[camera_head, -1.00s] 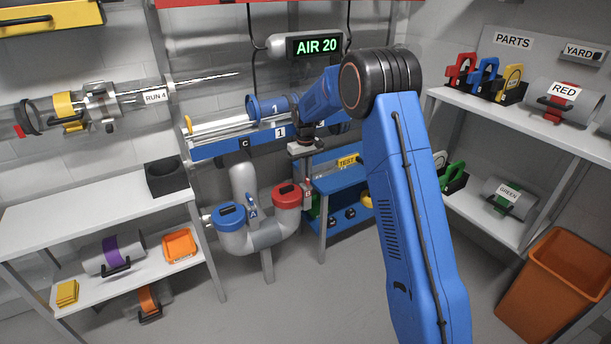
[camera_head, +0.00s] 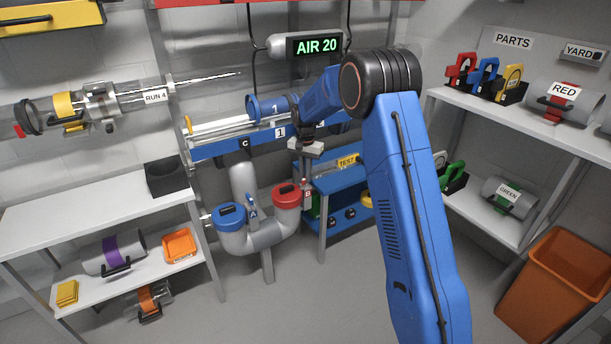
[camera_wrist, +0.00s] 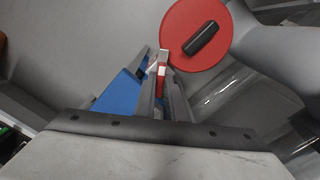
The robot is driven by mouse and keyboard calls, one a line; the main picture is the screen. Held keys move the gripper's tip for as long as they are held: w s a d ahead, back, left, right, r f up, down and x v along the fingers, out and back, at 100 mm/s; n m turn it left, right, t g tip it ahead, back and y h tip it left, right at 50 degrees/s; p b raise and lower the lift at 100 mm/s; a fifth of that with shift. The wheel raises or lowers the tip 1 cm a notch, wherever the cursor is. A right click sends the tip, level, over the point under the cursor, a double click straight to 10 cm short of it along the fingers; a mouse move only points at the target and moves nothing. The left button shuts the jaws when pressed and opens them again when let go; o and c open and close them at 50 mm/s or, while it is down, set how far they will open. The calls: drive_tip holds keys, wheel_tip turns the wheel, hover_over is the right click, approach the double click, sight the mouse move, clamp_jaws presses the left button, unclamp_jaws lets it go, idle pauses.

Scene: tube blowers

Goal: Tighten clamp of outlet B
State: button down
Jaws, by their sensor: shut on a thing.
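Outlet B is the right-hand pipe mouth with a red cap (camera_head: 286,195) and a small red label marked B (camera_head: 308,194) at its right side. In the wrist view the red cap (camera_wrist: 197,34) with its black handle lies right of the fingertips. My gripper (camera_head: 306,178) points down beside the outlet's right side. In the wrist view my gripper (camera_wrist: 160,62) is shut on a narrow red-and-white piece (camera_wrist: 161,72), which appears to be the clamp lever of outlet B. The clamp band itself is too hidden to judge how tight it is.
The blue-capped outlet A (camera_head: 230,215) stands left on the same grey pipe. A blue shelf cart (camera_head: 335,185) is close behind and right of my gripper. The blue rail (camera_head: 235,143) runs above the outlets. The floor in front is clear.

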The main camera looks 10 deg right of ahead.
drive_tip(key=m, duration=0.7)
idle(0.6)
drive_tip(key=c, duration=1.8)
unclamp_jaws()
wheel_tip(320, 180, up, 18)
drive_tip(key=shift+f, duration=0.25)
drive_tip(key=shift+s, duration=0.1)
